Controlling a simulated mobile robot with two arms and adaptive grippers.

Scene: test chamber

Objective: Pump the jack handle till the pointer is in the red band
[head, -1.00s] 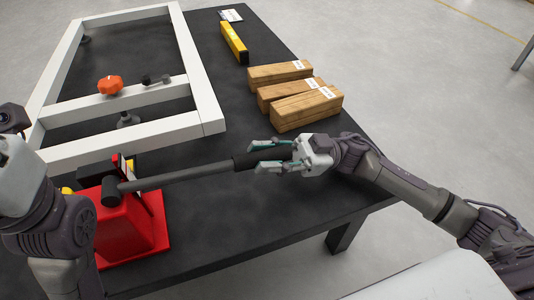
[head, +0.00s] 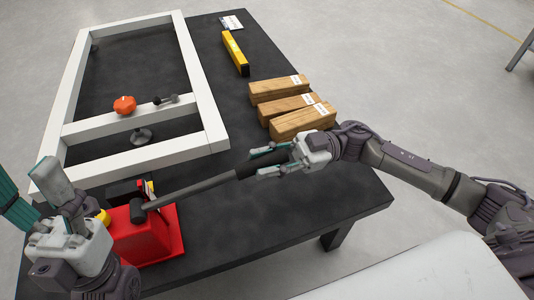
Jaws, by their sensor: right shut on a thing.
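The red jack (head: 140,240) stands on the near left of the dark table. Its grey handle (head: 195,189) slopes up to the right from a dark pivot. My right gripper (head: 262,163) is shut around the dark grip at the handle's free end, above the table. A small dial-like part (head: 150,187) shows beside the jack's top, mostly hidden behind the pivot; the pointer and red band cannot be read. My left gripper (head: 40,195) is at the left edge, beside the jack, fingers apart and empty.
Wooden blocks (head: 303,121) lie at the right edge, a yellow level (head: 235,53) at the back. The front right of the table is clear.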

